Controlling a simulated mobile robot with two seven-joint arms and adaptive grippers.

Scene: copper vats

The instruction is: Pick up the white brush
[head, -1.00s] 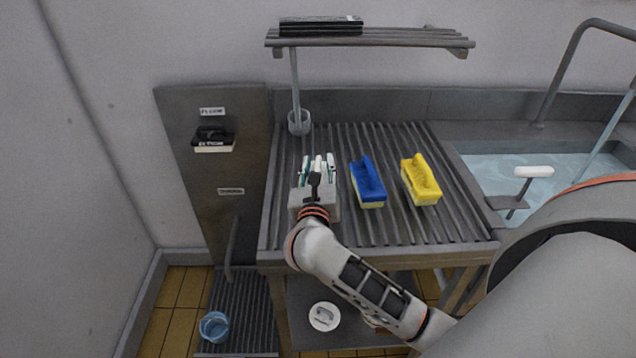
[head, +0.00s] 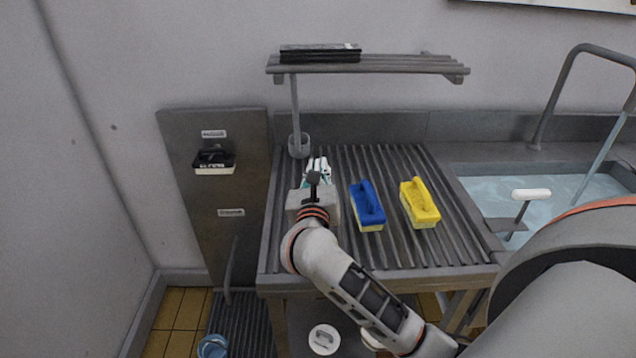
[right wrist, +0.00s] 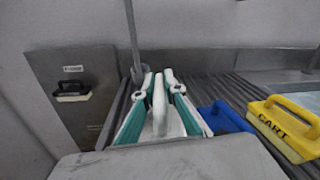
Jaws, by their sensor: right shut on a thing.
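The white brush (right wrist: 159,106) shows in the right wrist view between the two green-and-white fingers of my right gripper (right wrist: 158,88). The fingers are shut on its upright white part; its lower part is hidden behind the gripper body. In the head view the right gripper (head: 318,168) is over the left part of the slatted rack, and the brush is mostly hidden by the gripper and wrist. I cannot tell whether the brush still touches the rack. My left gripper is not in view.
A blue brush (head: 367,206) and a yellow brush (head: 420,203) stand on the slatted rack (head: 400,158) right of the gripper. A grey cup (head: 299,146) stands behind it. A slatted shelf (head: 410,65) hangs above. A water-filled sink (head: 480,190) is at right.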

